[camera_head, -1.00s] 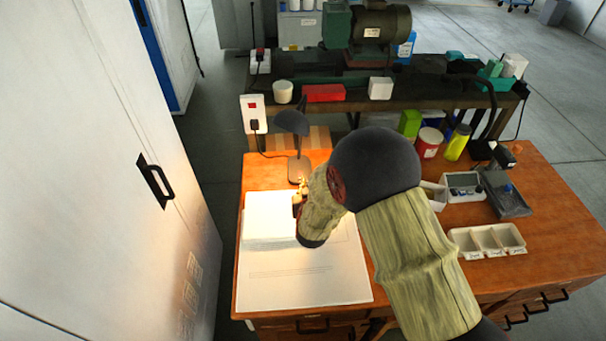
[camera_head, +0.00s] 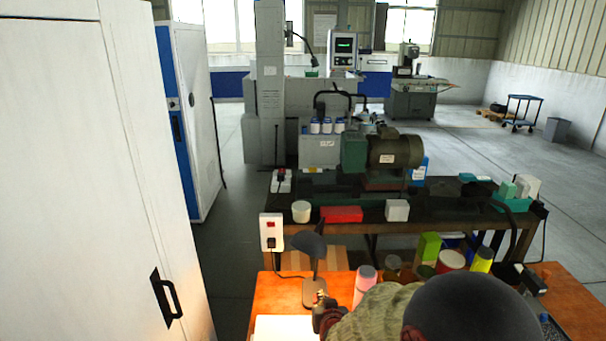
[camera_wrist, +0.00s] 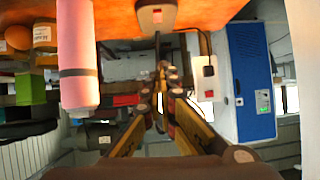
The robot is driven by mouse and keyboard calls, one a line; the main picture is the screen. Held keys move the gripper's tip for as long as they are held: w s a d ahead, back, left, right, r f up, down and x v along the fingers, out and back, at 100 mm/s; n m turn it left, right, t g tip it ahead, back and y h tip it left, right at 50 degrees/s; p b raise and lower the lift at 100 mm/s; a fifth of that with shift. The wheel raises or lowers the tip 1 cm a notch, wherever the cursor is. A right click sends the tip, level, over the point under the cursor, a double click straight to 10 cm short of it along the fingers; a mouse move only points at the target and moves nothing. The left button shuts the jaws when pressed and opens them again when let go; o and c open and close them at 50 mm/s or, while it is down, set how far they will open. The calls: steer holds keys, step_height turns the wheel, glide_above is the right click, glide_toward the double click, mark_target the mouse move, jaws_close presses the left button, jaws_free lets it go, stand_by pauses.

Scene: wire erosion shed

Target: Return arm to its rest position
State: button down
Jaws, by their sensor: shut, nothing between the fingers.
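My gripper (camera_head: 324,304) shows at the bottom of the head view, over the desk beside the base of the lamp. My arm's large dark joint and padded sleeve fill the lower middle and hide part of the desk. In the wrist view the fingers of my gripper (camera_wrist: 168,88) come together, shut, with nothing held. That view is upside down, with the desk top (camera_wrist: 210,10) along its upper edge.
The desk lamp (camera_head: 311,250) stands close to my gripper. A pink bottle (camera_head: 365,287) is just right of it, large in the wrist view (camera_wrist: 77,55). Several containers stand behind my arm. A white cabinet (camera_head: 95,180) is at left; a dark bench (camera_head: 370,212) lies beyond.

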steer(key=s+d+r+g, duration=0.25)
steer(key=s+r, duration=0.45)
steer(key=r, duration=0.4)
steer(key=s+d+r+g, duration=0.1)
steer(key=s+d+r, duration=0.1)
steer(key=s, duration=0.7)
steer(key=s+d+r+g, duration=0.1)
steer(key=s+d+r, duration=0.2)
steer(key=s, duration=0.7)
steer(key=s+d+r+g, duration=0.2)
steer(key=s+d, duration=0.3)
steer(key=s, duration=0.5)
steer(key=shift+s+r+h, duration=0.2)
steer(key=shift+r+h, duration=0.2)
steer(key=shift+r, duration=0.15)
